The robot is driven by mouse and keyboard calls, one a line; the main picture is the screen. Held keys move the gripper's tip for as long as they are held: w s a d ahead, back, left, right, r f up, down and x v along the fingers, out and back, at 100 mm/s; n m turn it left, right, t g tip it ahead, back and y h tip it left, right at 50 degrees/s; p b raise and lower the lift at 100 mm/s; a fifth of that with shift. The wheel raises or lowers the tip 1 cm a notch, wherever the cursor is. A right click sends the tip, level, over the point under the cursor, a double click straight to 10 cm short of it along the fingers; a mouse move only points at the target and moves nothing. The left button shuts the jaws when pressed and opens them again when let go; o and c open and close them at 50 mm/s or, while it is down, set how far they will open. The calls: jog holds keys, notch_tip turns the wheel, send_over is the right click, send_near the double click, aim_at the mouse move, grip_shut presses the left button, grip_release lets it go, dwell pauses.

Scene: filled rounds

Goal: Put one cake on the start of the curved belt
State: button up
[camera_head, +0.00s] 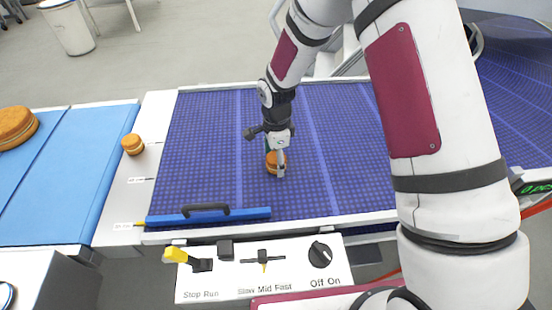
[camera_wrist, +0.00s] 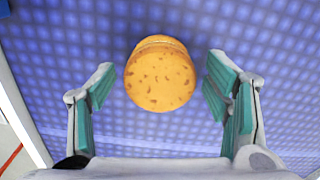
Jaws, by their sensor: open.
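A round orange-brown cake (camera_head: 273,162) sits on the blue textured belt (camera_head: 204,130), near the middle of its left stretch. The wrist view shows the same cake (camera_wrist: 160,76) from above, with a speckled top. My gripper (camera_head: 277,160) is at this cake, which it partly hides in the head view. In the wrist view my gripper's fingers (camera_wrist: 160,92) are apart, one to each side of the cake with a gap, not touching it. The belt curves away at the far right behind my arm.
A small cake (camera_head: 132,144) rests on the pale strip left of the belt. A large round cake (camera_head: 16,126) lies on the light-blue belt (camera_head: 75,165) at far left. A blue bar with a black handle (camera_head: 207,212) lies along the near edge. A control panel (camera_head: 262,268) stands in front.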

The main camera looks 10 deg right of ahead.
jog(key=s+d+r+n+t+b, duration=0.1)
jog(key=d+r+n, duration=0.1)
jog(key=r, duration=0.8)
jog(key=s+d+r+n+b, duration=0.1)
jog(key=d+r, duration=0.1)
jog(key=r, duration=0.8)
jog(key=s+d+r+n+t, duration=0.1)
jog(key=s+d+r+n, duration=0.2)
jog(key=s, duration=0.4)
jog(key=s+d+r+n+t, duration=0.2)
jog(key=s+d+r+n, duration=0.1)
jog(key=s+r+n, duration=0.2)
jog(key=s+d+r+n+t, duration=0.1)
jog(key=s+d+r+n, duration=0.2)
jog(key=s, duration=0.6)
notch_tip(320, 180, up, 3)
jog(key=shift+s+d+f+n+t, duration=0.1)
jog(key=shift+s+d+n+t, duration=0.25)
jog(key=shift+n, duration=0.75)
jog(key=shift+a, duration=0.1)
